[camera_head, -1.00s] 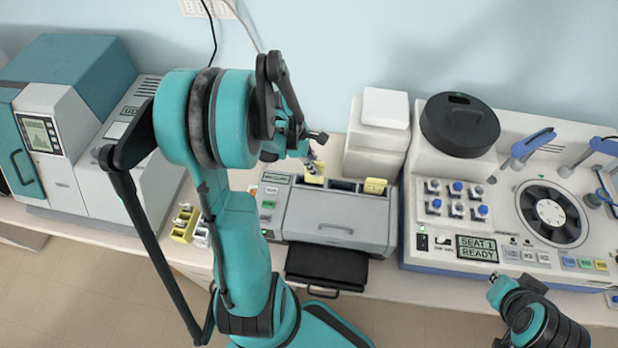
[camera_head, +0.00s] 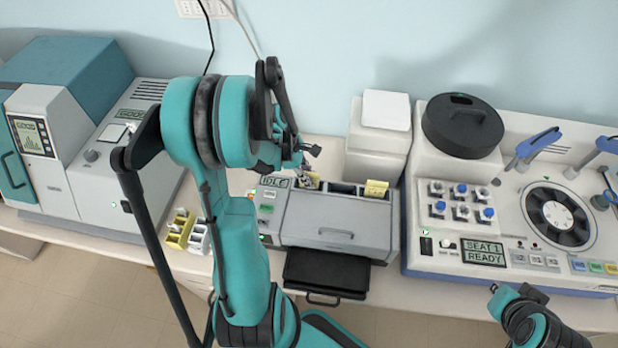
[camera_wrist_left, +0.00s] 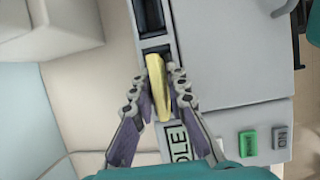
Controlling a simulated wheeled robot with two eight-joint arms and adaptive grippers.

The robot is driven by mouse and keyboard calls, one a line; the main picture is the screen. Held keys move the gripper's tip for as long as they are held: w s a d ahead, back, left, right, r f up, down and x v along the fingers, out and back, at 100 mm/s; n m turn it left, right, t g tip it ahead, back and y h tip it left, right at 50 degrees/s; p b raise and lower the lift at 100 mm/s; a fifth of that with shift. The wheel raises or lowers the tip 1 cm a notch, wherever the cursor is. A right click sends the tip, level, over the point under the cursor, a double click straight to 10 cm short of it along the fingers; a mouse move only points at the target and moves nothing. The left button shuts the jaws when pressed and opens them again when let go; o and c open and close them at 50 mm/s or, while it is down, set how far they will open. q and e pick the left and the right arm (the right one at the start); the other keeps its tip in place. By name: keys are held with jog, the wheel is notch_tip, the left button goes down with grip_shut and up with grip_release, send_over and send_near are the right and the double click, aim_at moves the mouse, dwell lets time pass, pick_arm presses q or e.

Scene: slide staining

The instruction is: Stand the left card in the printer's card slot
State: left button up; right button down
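The printer (camera_head: 335,218) is a grey unit whose display reads "IDLE". A yellow card (camera_head: 312,182) stands at the left end of the dark slot row along its back edge. The card also shows in the left wrist view (camera_wrist_left: 157,85), slightly tilted. My left gripper (camera_wrist_left: 156,77) is over that end of the row, with a finger on each side of the card and a narrow gap at each fingertip. It looks open. The card's lower end is hidden. My right gripper (camera_head: 495,289) is at the lower right, far from the printer; its fingers are too small to read.
A second yellow card (camera_head: 376,188) stands at the right end of the row. A dark tray (camera_head: 326,272) juts from the printer's front. Small yellow (camera_head: 178,232) and white (camera_head: 198,238) holders stand left of it. A large staining machine (camera_head: 490,225) is close on the right.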

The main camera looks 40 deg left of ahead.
pick_arm(q)
jog(key=shift+o, duration=0.2)
jog(key=shift+r, duration=0.1)
jog(key=shift+r+p, duration=0.2)
jog(key=shift+p, duration=0.1)
jog(key=p+v, duration=0.1)
jog(key=v, duration=1)
jog(key=s+d+r+m+t+y, duration=0.2)
jog(key=d+r+m, duration=0.1)
jog(key=d+m, duration=0.7)
jog(key=s+d+r+m+t+y, duration=0.1)
jog(key=s+d+r+m+t, duration=0.1)
jog(key=d+m, duration=0.8)
jog(key=shift+d+r+m+t+y, duration=0.4)
jog(key=shift+r+m+t, duration=0.15)
jog(key=shift+m, duration=1.35)
jog(key=shift+a, duration=0.15)
